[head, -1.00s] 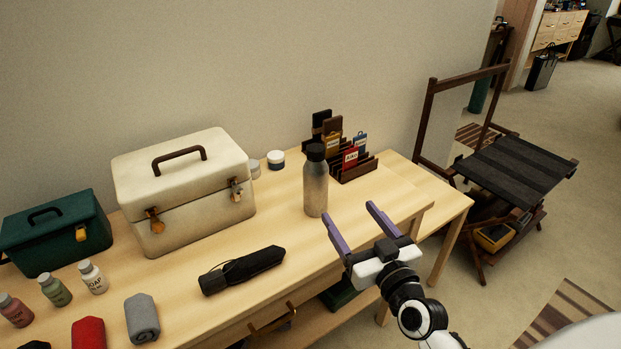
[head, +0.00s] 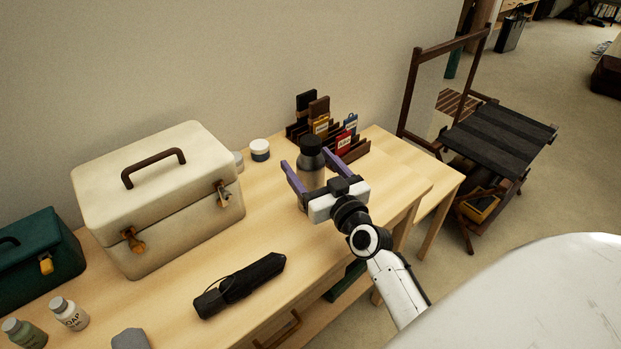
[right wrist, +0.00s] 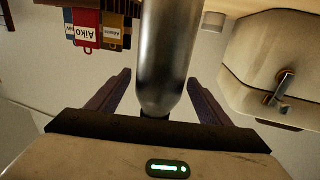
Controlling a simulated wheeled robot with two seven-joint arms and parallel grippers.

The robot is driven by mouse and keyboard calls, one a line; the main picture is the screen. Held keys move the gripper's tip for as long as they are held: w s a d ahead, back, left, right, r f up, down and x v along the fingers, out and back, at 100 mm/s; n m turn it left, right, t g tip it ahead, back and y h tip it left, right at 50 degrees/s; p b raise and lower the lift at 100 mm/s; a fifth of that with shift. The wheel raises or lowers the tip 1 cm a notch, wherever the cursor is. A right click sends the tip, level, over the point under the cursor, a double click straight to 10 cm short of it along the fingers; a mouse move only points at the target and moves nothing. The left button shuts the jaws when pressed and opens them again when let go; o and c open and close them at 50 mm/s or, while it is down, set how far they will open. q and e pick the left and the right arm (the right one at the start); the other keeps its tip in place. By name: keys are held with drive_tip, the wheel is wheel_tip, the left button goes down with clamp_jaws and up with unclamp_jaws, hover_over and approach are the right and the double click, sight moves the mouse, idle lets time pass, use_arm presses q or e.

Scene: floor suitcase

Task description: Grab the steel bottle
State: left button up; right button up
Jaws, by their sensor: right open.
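The steel bottle (head: 311,172), a brushed metal cylinder with a black cap, stands upright on the wooden table (head: 210,245). My right gripper (head: 304,176) is open, with its purple fingers on either side of the bottle. In the right wrist view the bottle (right wrist: 165,60) appears upside down between the two spread fingers (right wrist: 160,100), with a gap on each side. The bottle's lower part is hidden behind the gripper in the head view. My left gripper is not in view.
A cream case (head: 160,205) and a black folded umbrella (head: 240,285) lie left of the bottle. A rack with luggage tags (head: 350,148) stands close behind it. A small white jar (head: 260,150) is near the wall. Bare tabletop lies right of the bottle.

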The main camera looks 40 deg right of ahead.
drive_tip(key=w, duration=0.3)
drive_tip(key=shift+w+d+f, duration=0.1)
drive_tip(key=shift+w+d, duration=0.15)
drive_tip(key=shift+d, duration=0.1)
drive_tip(key=c, duration=1.1)
drive_tip(key=shift+c, duration=0.9)
